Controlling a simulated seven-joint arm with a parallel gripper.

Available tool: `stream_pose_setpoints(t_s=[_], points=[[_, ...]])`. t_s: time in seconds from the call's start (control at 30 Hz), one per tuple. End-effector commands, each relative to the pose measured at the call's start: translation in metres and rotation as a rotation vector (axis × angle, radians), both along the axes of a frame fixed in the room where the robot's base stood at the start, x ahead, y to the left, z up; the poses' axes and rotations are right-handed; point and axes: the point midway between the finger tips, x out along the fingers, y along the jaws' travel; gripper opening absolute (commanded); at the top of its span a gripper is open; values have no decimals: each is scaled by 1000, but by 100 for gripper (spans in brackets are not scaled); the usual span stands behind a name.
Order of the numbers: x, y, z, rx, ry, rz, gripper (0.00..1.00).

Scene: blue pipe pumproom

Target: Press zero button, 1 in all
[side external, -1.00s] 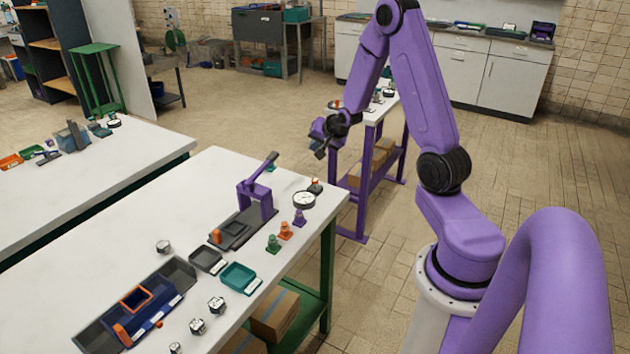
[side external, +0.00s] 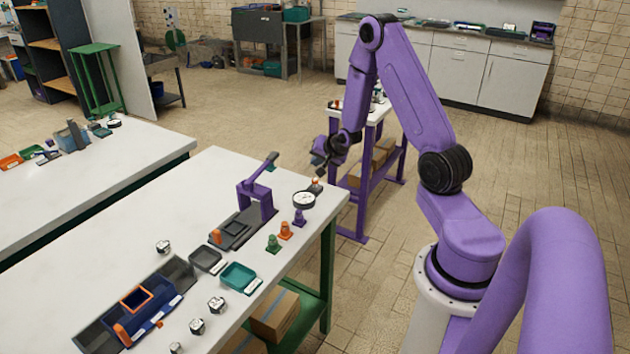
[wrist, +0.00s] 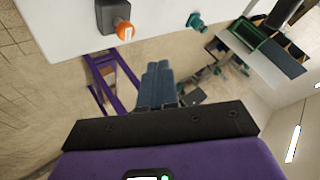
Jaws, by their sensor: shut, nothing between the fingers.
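A small dark box with an orange button (side external: 315,186) stands at the far right corner of the white workbench, behind the round dial gauge (side external: 304,199). In the wrist view the orange button (wrist: 124,30) sticks out of the dark box near the bench edge, with a pale label by it. I cannot read whether it is marked zero. My gripper (side external: 320,168) is shut and empty, just above and behind the box in the side view. Its fingers (wrist: 159,66) are together in the wrist view, apart from the button.
A purple lever press (side external: 257,200) stands left of the gauge. Orange (side external: 285,231) and green (side external: 273,243) knobs, trays (side external: 240,277) and small gauges are nearer. A teal fitting (wrist: 195,22) shows at the bench edge in the wrist view. A purple-legged stand (side external: 352,200) is behind.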

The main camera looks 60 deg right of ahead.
Motion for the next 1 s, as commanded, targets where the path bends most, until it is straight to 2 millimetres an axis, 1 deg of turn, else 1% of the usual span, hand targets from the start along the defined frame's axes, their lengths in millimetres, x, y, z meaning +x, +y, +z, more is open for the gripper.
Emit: stream_pose_setpoints(t_s=[0.03, 0.1, 0.33, 0.5, 1.0], points=[[-1, 0, -8, 1, 3, -1, 0], [0, 0, -15, 1, 1, 0, 0], [0, 0, -31, 0, 1, 1, 0], [1, 0, -34, -1, -2, 1, 0], [0, 0, -34, -1, -1, 1, 0]])
